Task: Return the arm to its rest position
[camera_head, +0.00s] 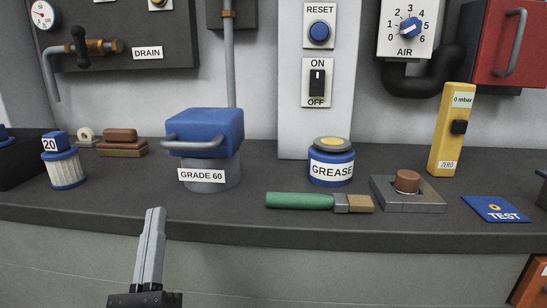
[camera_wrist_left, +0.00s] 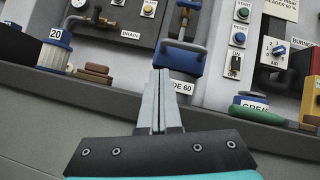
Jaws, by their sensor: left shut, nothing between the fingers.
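My left gripper (camera_head: 154,212) is in front of the bench's front edge, below and left of the GRADE 60 pot in the head view. Its two grey fingers are shut together with nothing between them. In the left wrist view the gripper (camera_wrist_left: 160,75) points up toward the bench and partly covers the GRADE 60 label. It touches nothing that I can see. My right gripper is not in view.
The dark bench (camera_head: 120,200) holds a GRADE 60 pot (camera_head: 205,135) with a blue lid, a filter marked 20 (camera_head: 65,168), a green-handled brush (camera_head: 300,201), a GREASE tin (camera_head: 331,165) and a yellow gauge (camera_head: 450,135). The space before the bench is clear.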

